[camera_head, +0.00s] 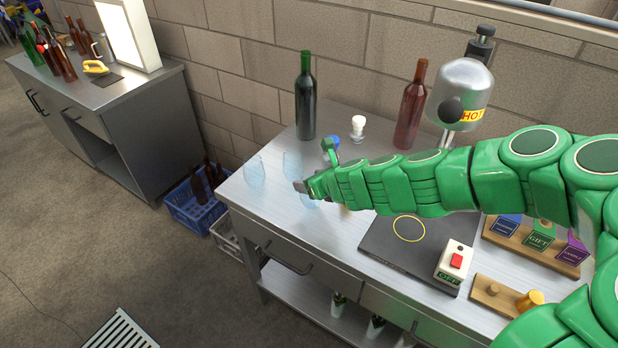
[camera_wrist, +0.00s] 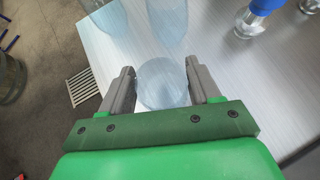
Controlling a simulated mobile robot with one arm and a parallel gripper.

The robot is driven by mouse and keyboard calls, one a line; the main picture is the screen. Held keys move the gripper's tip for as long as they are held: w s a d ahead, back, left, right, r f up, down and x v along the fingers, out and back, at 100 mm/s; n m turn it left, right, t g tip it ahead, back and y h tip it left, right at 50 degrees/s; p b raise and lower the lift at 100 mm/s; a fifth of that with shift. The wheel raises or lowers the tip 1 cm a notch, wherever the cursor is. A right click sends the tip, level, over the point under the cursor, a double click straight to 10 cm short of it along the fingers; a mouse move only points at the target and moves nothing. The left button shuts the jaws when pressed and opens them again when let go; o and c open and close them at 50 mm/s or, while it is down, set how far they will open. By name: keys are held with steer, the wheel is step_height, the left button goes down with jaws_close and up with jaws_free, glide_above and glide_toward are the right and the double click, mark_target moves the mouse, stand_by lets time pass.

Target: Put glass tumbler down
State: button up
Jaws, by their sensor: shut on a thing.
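My gripper (camera_wrist: 160,66) is shut on a clear bluish glass tumbler (camera_wrist: 162,88), with one grey finger on each side of it. In the head view my gripper (camera_head: 302,187) is over the left part of the steel worktop (camera_head: 262,212), and my arm hides most of the held tumbler. I cannot tell whether its base touches the worktop. Two similar glasses stand close by, one at the left edge (camera_head: 254,173) and one just behind my gripper (camera_head: 291,164). Both also show ahead of the fingers in the wrist view.
A green bottle (camera_head: 305,100) and a brown bottle (camera_head: 408,108) stand at the back. A dark plate with a yellow ring (camera_head: 409,229) and a red-button switch box (camera_head: 455,262) lie to the right. Blue crate (camera_head: 190,214) sits on the floor, left.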

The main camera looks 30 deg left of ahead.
steer(key=shift+f, duration=0.2)
steer(key=o, duration=1.1)
steer(key=shift+v, duration=6.1)
